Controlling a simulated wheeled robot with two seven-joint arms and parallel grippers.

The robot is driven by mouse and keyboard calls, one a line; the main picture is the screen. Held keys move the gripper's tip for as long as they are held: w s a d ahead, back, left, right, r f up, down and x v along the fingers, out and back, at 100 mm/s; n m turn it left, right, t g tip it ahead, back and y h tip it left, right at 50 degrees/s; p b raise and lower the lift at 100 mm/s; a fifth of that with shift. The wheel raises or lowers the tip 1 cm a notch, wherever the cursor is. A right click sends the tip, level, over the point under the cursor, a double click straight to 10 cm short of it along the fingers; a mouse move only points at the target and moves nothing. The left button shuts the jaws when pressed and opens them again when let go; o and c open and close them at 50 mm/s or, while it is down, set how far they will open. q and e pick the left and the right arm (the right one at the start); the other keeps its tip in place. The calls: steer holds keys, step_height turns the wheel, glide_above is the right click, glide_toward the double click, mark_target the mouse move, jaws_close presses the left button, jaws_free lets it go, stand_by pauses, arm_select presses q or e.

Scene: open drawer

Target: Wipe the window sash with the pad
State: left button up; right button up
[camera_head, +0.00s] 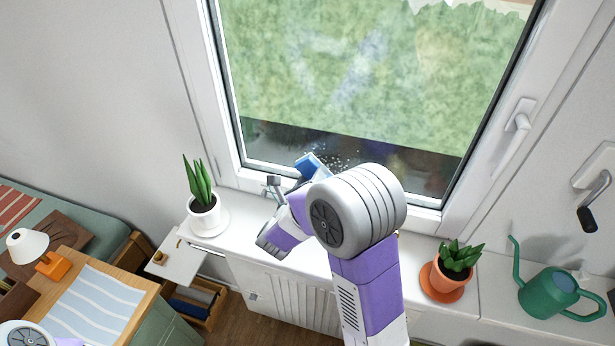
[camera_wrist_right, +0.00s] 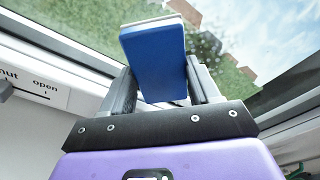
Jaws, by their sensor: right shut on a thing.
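The window sash (camera_head: 226,135) is a white frame around a large pane, with specks on the glass low down near the pad. My right gripper (camera_head: 290,182) is in front of the lower left of the pane. It is shut on a blue pad (camera_head: 311,164), which also shows between the fingers in the right wrist view (camera_wrist_right: 155,62). The pad is tilted, with a pale far edge. Whether it touches the glass I cannot tell. My right arm hides part of the lower sash. My left gripper is out of view; part of my left arm shows at the bottom left corner.
A potted plant (camera_head: 203,216) in white stands on the sill left of my right gripper. A terracotta potted plant (camera_head: 449,275) and a green watering can (camera_head: 553,293) stand to the right. The window handle (camera_head: 516,130) juts from the right frame. An open drawer (camera_head: 196,300) is below left.

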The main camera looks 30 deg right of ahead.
steer(key=shift+s+d+p, duration=0.9)
steer(key=shift+s+d, duration=2.5)
steer(key=shift+s, duration=0.45)
steer(key=shift+w+a+r+p, duration=0.5)
steer(key=shift+w+a+p, duration=0.1)
steer(key=shift+w+p, duration=0.1)
steer(key=shift+w+a+r+p, duration=0.5)
steer(key=shift+w+a+p, duration=0.1)
steer(key=shift+w, duration=0.1)
steer(key=shift+w, duration=0.1)
